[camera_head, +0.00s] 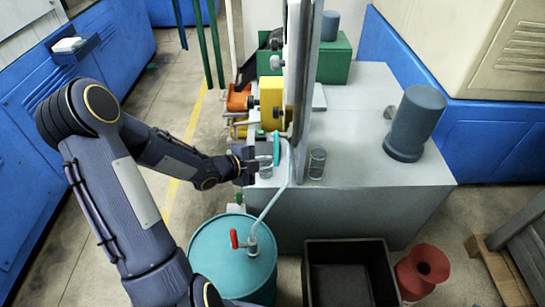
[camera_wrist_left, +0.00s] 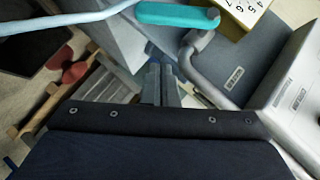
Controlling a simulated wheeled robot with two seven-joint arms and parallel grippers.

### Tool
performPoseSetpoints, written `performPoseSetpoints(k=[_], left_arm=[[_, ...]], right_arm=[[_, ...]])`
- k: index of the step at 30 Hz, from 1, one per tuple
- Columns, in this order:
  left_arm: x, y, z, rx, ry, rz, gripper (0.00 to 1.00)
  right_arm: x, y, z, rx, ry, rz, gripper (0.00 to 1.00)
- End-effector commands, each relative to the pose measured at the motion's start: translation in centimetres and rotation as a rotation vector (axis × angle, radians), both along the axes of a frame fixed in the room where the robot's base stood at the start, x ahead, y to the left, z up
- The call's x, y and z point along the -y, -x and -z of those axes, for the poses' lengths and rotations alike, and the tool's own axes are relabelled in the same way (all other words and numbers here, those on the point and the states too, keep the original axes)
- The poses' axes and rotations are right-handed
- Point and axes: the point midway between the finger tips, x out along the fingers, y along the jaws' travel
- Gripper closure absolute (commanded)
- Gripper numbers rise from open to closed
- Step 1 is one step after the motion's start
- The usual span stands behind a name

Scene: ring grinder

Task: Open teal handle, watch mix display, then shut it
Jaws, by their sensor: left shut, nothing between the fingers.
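The teal handle (camera_head: 277,147) stands on the machine's pipework at the near left end of the grey tank. It also shows at the top of the left wrist view (camera_wrist_left: 178,15). My left gripper (camera_head: 264,162) is shut and empty, close to the handle's left side. In the left wrist view its closed fingers (camera_wrist_left: 161,82) lie below the handle, and I see no grip on it. A yellow-edged display (camera_wrist_left: 246,9) with dark digits is cut off by the top edge there. My right gripper is in neither view.
A teal drum (camera_head: 215,255) with a red-handled tap and pale hose stands below my left arm. A black bin (camera_head: 345,252) and red spool (camera_head: 424,268) stand to its right. The grey tank (camera_head: 350,190) carries a dark cylinder (camera_head: 414,122). Floor is open at left.

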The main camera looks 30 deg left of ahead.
Motion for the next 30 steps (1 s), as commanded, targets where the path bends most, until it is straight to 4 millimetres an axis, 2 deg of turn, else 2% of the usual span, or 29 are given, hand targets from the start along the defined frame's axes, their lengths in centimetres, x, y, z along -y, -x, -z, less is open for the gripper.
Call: performPoseSetpoints(k=[4,12,25,30], left_arm=[[1.4,-2.5,1.3,-0.001,0.003,0.003,1.0],[0.0,-4.9,3.3,-0.002,0.001,-0.001,1.0],[-0.2,-5.2,3.6,-0.001,-0.001,0.0,1.0],[-0.2,-5.3,4.0,0.009,-0.006,0.0,1.0]], right_arm=[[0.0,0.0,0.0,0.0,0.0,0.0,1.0],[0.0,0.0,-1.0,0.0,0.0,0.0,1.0],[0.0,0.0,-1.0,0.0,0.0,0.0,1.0],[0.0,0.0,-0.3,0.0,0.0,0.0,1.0]])
